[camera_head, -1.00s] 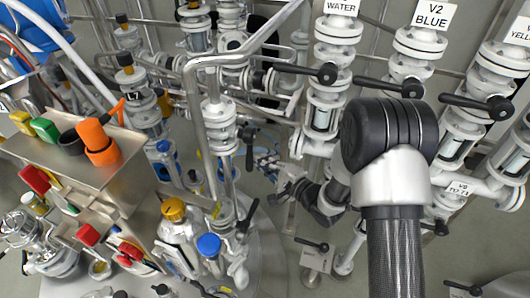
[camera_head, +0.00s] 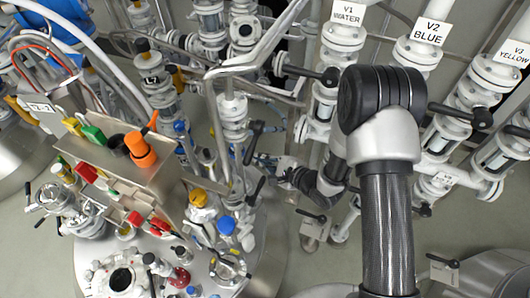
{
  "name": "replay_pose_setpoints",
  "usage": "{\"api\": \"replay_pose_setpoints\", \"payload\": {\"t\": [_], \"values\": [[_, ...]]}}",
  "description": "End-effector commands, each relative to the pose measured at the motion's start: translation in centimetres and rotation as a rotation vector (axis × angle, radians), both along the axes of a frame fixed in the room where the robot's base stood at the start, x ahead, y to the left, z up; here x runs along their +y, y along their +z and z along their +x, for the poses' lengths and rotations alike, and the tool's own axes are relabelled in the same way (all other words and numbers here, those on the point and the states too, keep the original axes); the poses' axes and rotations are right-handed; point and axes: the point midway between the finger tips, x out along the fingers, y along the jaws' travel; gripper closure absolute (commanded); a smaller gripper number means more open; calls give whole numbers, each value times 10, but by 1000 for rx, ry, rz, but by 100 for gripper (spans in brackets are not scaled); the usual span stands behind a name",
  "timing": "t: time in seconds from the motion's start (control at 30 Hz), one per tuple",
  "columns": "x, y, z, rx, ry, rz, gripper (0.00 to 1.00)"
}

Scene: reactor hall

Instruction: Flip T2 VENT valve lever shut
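My arm comes in from the right, and my gripper (camera_head: 264,161) is small and partly blurred among the pipes at the centre. Its fingers are too small to tell open from shut. A black lever (camera_head: 252,143) stands on the pipework just left of and above the gripper. Another black lever (camera_head: 257,190) slants up below it, near the vessel lid. No readable tag marks either one as the T2 VENT valve lever. A tag (camera_head: 41,107) that seems to begin with T2 is at the left.
A metal tray (camera_head: 165,139) with coloured handles stands at the left above a steel vessel lid (camera_head: 265,265). Valve columns labelled V1 WATER (camera_head: 347,14), V2 BLUE (camera_head: 431,32) and V3 YELLOW (camera_head: 513,52) line the back right. Grey floor (camera_head: 325,268) is open at bottom centre.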

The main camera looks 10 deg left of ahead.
Motion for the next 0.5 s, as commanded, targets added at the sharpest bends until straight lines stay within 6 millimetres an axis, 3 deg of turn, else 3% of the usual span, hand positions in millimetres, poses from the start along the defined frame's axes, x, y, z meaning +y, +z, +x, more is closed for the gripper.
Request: {"api": "replay_pose_setpoints", "payload": {"t": [0.1, 0.5], "values": [[6, 15, -8, -8, 19, 7, 100], [7, 34, -13, -10, 18, 8, 100]]}}
